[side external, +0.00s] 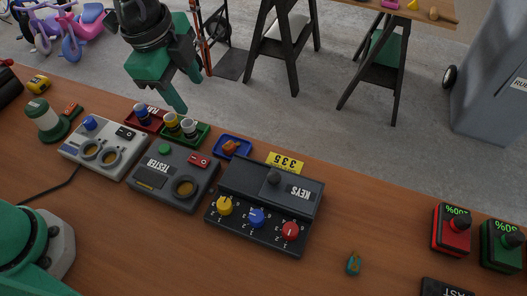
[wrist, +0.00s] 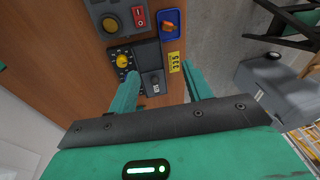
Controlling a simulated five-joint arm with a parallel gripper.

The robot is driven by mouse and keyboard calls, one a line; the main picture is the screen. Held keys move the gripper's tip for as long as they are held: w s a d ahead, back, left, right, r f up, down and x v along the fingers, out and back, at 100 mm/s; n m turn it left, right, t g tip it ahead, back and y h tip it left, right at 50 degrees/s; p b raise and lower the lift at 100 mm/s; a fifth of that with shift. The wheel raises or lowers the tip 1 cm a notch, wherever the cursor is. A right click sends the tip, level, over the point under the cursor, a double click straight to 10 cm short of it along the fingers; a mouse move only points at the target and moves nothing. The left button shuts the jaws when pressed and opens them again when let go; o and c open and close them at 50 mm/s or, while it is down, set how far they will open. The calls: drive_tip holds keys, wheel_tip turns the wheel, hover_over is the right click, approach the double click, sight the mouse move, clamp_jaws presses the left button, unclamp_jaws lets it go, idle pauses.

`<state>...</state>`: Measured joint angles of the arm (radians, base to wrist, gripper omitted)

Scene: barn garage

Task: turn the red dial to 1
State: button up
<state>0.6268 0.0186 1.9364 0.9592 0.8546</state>
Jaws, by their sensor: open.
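The red dial (side external: 290,231) is on the front right of a dark box labelled KEYS (side external: 273,187), in a row with a yellow dial (side external: 224,206) and a blue dial (side external: 257,217). Each dial has small numbers around it, too small to read surely, so I cannot tell the red dial's setting. In the wrist view the box (wrist: 149,56) and yellow dial (wrist: 122,61) show; the red dial is hidden. My gripper (side external: 189,92) is open and empty, raised beyond the table's far edge, to the left of and well away from the red dial. Its fingers also show in the wrist view (wrist: 160,85).
A grey TESTER box (side external: 173,173) and a white box (side external: 103,146) stand left of the KEYS box. A blue tray (side external: 233,147) and yellow 335 tag (side external: 286,162) lie behind. Red (side external: 452,229) and green (side external: 501,245) boxes stand right. The table right of KEYS is mostly clear.

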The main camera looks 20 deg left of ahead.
drive_tip(key=shift+a+r+n, duration=0.2)
drive_tip(key=shift+a+n, duration=0.1)
drive_tip(key=shift+a, duration=0.3)
drive_tip(key=s+a+n+t, duration=0.1)
drive_tip(key=s+a+n, duration=0.2)
drive_tip(key=a+n, duration=0.2)
drive_tip(key=s+a+n+t+y, duration=0.1)
drive_tip(key=s+a+n, duration=0.3)
drive_tip(key=a, duration=0.6)
drive_tip(key=s+a+r+n+t, duration=0.1)
drive_tip(key=s+a+n, duration=0.2)
drive_tip(key=a+n, duration=0.4)
drive_tip(key=shift+s+a+y, duration=0.25)
drive_tip(key=shift+a+y, duration=0.05)
drive_tip(key=shift+a, duration=0.05)
drive_tip(key=shift+r, duration=0.1)
